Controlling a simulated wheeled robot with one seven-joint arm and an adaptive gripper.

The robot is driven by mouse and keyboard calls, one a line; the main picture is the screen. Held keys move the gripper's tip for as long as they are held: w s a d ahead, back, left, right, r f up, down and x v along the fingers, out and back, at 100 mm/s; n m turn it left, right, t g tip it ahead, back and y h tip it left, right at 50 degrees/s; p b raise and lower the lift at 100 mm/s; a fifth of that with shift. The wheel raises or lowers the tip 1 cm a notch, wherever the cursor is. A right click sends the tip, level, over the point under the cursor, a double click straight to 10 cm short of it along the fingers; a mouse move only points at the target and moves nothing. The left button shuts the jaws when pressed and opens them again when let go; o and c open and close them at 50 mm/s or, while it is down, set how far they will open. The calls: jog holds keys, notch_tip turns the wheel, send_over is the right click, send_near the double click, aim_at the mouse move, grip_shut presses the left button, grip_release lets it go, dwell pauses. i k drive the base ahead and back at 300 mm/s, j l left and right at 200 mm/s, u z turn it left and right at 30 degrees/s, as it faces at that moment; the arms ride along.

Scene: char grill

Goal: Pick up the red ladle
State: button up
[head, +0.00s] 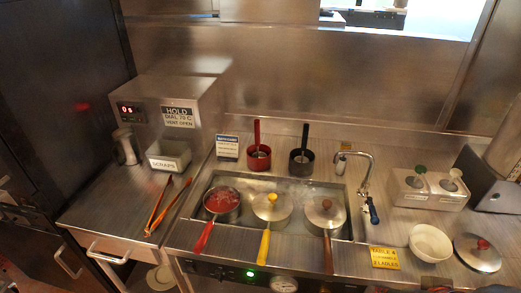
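The red ladle (257,132) stands upright at the back of the counter, its red handle pointing up from a small round red cup (259,163). Whether this cup is the ladle's own bowl or a holder is too small to tell. A similar black one (302,163) with an upright dark handle stands just to its right. My gripper is not in view in the head view, and nothing is seen touching the red ladle.
In front, a sunken well holds a pan of red sauce (222,201) and two lidded pans (271,207) with handles toward me. A tap (364,185) stands right. A sign (227,146) is close left of the ladle.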

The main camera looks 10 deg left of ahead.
aim_at(256, 122)
jog(key=u, duration=1.3)
jog(key=z, duration=1.9)
jog(key=u, duration=1.45)
